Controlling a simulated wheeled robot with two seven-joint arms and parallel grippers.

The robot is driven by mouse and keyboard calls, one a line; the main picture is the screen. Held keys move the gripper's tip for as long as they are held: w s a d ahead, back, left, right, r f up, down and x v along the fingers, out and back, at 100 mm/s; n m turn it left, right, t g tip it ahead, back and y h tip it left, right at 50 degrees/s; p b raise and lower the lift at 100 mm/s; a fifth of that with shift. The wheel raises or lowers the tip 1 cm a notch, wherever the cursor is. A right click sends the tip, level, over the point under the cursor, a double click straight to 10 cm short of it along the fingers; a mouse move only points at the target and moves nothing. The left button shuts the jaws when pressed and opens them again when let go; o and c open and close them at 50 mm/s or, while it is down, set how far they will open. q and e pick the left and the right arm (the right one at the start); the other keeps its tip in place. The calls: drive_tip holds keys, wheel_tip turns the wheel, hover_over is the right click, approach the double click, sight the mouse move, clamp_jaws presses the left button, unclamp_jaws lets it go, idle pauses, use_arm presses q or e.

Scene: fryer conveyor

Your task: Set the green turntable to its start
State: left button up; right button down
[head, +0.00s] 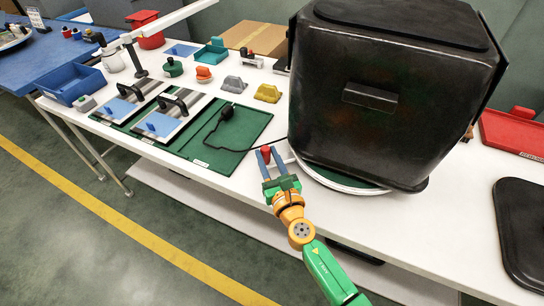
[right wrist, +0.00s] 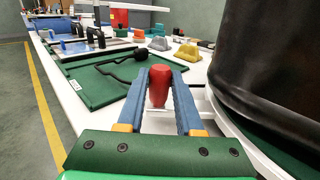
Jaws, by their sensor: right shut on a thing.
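The green turntable (head: 343,182) has a white rim and sits at the table's front edge, mostly hidden under a big black bin (head: 400,125). A red knob (head: 265,150) stands on a white arm at the turntable's left side. In the right wrist view the red knob (right wrist: 159,88) is upright between my two blue fingers. My right gripper (head: 268,157) is shut on the knob; it also shows in the right wrist view (right wrist: 160,92). My left gripper is not in view.
A green board (head: 240,150) with a black plug and cord lies left of the knob. Several small coloured pieces, such as a yellow block (head: 267,93), stand behind. A red tray (head: 515,133) and a black lid-like panel (head: 522,235) lie at the right. The white tabletop (head: 440,220) in front is clear.

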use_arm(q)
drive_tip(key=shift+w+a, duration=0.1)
use_arm(e)
drive_tip(key=shift+w+a+r, duration=0.1)
drive_tip(key=shift+a+r, duration=0.25)
drive_tip(key=shift+a, duration=0.05)
drive_tip(key=c, duration=0.7)
unclamp_jaws()
drive_tip(key=shift+w+a, duration=0.1)
drive_tip(key=shift+a, duration=0.05)
drive_tip(key=shift+o, duration=0.6)
drive_tip(key=shift+w+a+f, duration=0.15)
drive_tip(key=shift+a+f, duration=0.1)
drive_tip(key=shift+a, duration=0.3)
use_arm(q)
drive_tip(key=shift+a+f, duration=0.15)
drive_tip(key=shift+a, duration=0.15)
use_arm(e)
drive_tip(key=shift+d, duration=0.3)
drive_tip(key=shift+f, duration=0.1)
drive_tip(key=shift+d, duration=0.1)
drive_tip(key=p+v, duration=0.1)
drive_tip(key=v, duration=0.6)
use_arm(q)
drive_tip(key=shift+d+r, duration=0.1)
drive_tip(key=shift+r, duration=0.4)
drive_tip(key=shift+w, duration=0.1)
